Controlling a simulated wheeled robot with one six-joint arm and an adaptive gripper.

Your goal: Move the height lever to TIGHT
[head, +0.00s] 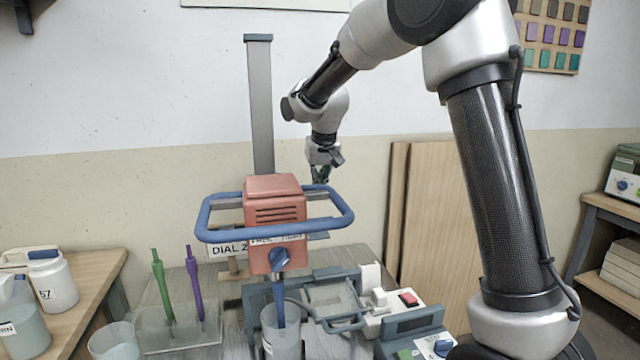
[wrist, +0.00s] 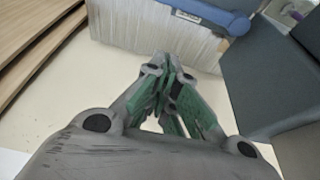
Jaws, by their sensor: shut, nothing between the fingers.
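The orange mixer head (head: 275,200) sits on a tall grey column (head: 260,105), with a blue ring handle (head: 210,232) around it. My gripper (head: 321,178) hangs behind and to the right of the head, above the ring's back side. In the wrist view my gripper (wrist: 173,68) is shut and empty, its tips near a pale ribbed block (wrist: 140,30) with a blue bar (wrist: 215,14).
A clear bucket (head: 282,330) stands under the mixer's blue shaft. Green (head: 163,285) and purple (head: 194,280) sticks stand at left. A metal frame (head: 335,305) and a device with a red switch (head: 408,299) lie at right. Wooden boards (head: 425,215) lean on the wall.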

